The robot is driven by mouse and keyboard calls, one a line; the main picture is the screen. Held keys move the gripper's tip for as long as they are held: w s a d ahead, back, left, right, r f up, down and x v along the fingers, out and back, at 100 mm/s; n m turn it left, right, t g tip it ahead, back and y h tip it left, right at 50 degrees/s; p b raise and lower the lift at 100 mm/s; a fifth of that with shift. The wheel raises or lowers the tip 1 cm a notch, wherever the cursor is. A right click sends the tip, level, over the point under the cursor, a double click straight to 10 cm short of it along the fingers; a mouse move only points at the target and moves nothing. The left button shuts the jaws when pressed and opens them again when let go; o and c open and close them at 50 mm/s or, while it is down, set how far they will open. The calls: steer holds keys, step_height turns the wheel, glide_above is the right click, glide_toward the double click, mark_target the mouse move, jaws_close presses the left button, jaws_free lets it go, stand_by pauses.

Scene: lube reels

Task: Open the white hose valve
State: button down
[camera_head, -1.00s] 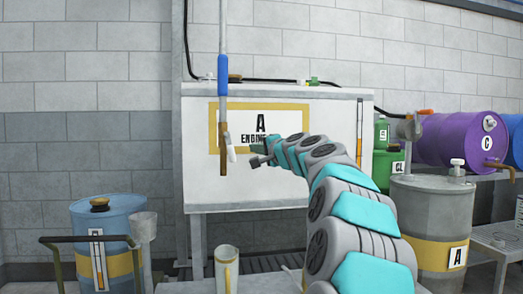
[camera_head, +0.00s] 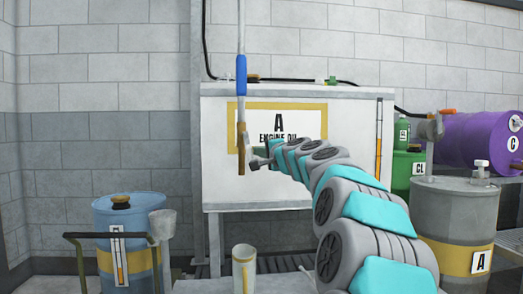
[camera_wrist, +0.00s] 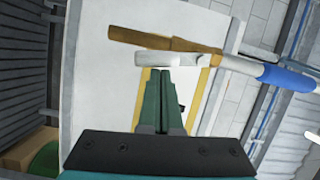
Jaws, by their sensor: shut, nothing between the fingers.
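A hose hangs down with a blue sleeve (camera_head: 241,75) and a brown nozzle (camera_head: 241,158) at its lower end. Its white valve lever (camera_head: 249,143) sits beside the nozzle. In the wrist view the white lever (camera_wrist: 156,60) lies across the picture just beyond my fingertips, with the brown nozzle (camera_wrist: 150,39) behind it. My gripper (camera_head: 256,162) is just right of the nozzle, near the lever's lower end. In the wrist view my gripper (camera_wrist: 161,76) has its green fingers together and empty. I cannot tell whether the fingertips touch the lever.
A white tank (camera_head: 225,185) labelled A Engine Oil stands behind the hose. A pale jug (camera_head: 244,270) stands below the nozzle. A blue drum (camera_head: 122,215) with a cart handle is at left. A grey drum (camera_head: 455,215) and a purple drum (camera_head: 480,140) are at right.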

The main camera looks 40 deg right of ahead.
steer(key=shift+w+a+f+m+p, duration=0.15)
steer(key=shift+a+m+p, duration=0.25)
steer(key=shift+m, duration=0.1)
steer(key=shift+w+a+f+m+p, duration=0.1)
steer(key=shift+a+m+p, duration=0.15)
steer(key=shift+m+p, duration=0.2)
steer(key=s+d, duration=0.1)
steer(key=s, duration=1)
steer(key=shift+s+d+p, duration=0.3)
steer(key=shift+p, duration=0.05)
